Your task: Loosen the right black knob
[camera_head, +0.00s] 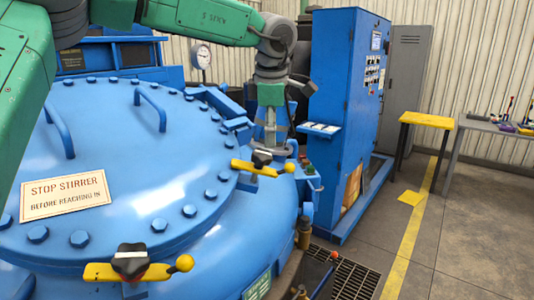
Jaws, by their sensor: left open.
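A second black knob (130,260) sits on another yellow clamp (103,272) at the near edge. My left arm reaches across the top from the left. Its gripper (271,140) points down just above and behind the right knob. It is open, with nothing seen between its fingers; whether a finger touches the knob cannot be told. My right gripper is out of view.
A tall blue control cabinet (345,120) stands right behind the gripper, with a small shelf (318,129) jutting toward it. Bolts and handles (150,110) stand up from the lid. A floor grate (352,280) and open floor (460,235) lie to the right.

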